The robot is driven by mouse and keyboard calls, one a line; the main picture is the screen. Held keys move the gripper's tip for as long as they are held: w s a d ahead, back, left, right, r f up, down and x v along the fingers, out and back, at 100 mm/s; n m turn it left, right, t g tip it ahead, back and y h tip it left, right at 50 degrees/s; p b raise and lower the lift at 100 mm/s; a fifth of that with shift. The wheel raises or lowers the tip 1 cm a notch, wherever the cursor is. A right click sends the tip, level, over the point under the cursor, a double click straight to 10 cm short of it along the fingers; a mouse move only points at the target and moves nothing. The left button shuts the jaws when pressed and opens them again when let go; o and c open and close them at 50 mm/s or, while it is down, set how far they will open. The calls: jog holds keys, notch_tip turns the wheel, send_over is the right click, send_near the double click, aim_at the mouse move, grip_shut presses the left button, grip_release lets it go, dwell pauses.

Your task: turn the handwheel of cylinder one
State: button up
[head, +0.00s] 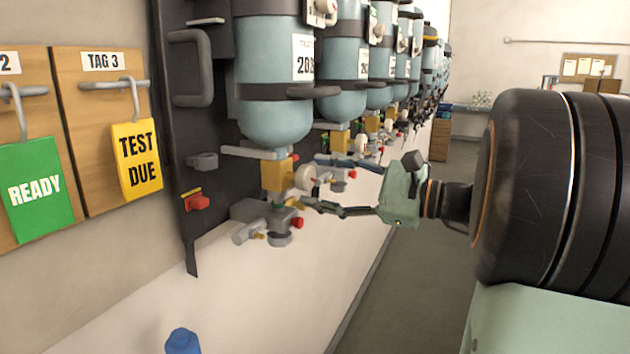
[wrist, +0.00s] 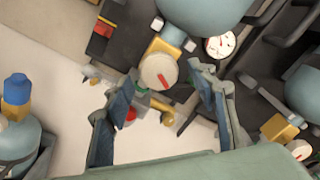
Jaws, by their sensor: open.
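The nearest cylinder (head: 275,120) hangs upside down on the dark rack, pale blue with a white label; no number one is readable on it. Its brass valve (head: 277,172) carries a round cream handwheel (head: 305,178), which also shows with a red mark in the wrist view (wrist: 158,72). My gripper (head: 311,181) is open and comes in from the right, fingertips near the handwheel's height. In the wrist view my gripper (wrist: 163,88) has one finger on each side of the handwheel, with visible gaps. I cannot tell whether the wheel lies fully between the pads.
Grey fittings (head: 265,215) with red knobs sit just below the valve. A pressure gauge (wrist: 220,45) is close to the right finger. More cylinders (head: 345,65) line the rack behind. A blue cap (head: 182,341) stands low in front. The floor (head: 420,260) to the right is clear.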

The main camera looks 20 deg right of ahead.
jog(key=v, duration=1)
jog(key=shift+s+d, duration=0.15)
dwell(6.8)
